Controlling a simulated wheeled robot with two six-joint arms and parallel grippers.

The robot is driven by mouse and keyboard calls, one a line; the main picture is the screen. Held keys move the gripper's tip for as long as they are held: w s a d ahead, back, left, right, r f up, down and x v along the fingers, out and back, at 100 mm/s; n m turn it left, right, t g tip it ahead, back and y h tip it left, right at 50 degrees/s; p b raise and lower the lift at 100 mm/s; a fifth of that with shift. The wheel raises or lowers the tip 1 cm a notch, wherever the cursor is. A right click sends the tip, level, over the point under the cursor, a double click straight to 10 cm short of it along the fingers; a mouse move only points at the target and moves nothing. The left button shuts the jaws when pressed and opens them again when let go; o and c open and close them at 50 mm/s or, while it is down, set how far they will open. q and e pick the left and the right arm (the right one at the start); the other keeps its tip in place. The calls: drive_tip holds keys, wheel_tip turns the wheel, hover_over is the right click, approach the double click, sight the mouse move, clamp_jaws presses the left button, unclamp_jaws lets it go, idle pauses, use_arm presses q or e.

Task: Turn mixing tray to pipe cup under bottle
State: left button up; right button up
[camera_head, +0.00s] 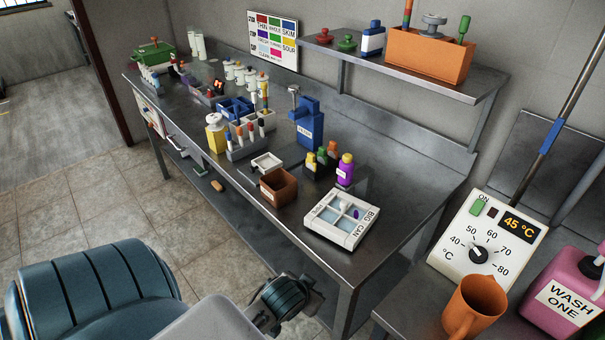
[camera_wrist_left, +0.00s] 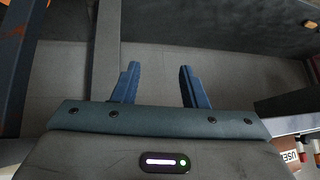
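The white mixing tray (camera_head: 372,232) lies flat near the front right corner of the steel bench, with several light compartments. "BIG CAN" reads on its right side; the other rim lettering is too small to read. A small purple spot (camera_head: 356,213) shows in one compartment. A purple bottle with a yellow cap (camera_head: 345,171) stands upright behind the tray, next to smaller bottles (camera_head: 321,160). My left gripper (camera_head: 312,300) is low in front of the bench, apart from the tray. Its fingers are spread and empty in the left wrist view (camera_wrist_left: 158,85). My right gripper is out of view.
A brown box (camera_head: 278,187) and a small white dish (camera_head: 266,162) stand left of the tray. A blue dispenser (camera_head: 308,122) stands farther back. At right are a temperature box (camera_head: 485,243), an orange mug (camera_head: 474,308) and a pink jug (camera_head: 566,292).

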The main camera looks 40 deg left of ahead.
sight(342, 204)
use_arm(q)
wheel_tip(342, 204, down, 14)
drive_tip(key=a+g, duration=0.1)
drive_tip(key=shift+s+b, duration=0.4)
drive_tip(key=shift+b, duration=0.05)
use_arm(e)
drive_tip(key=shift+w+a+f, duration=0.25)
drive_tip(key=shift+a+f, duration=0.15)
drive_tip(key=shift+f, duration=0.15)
use_arm(q)
drive_tip(key=shift+a+r, duration=0.1)
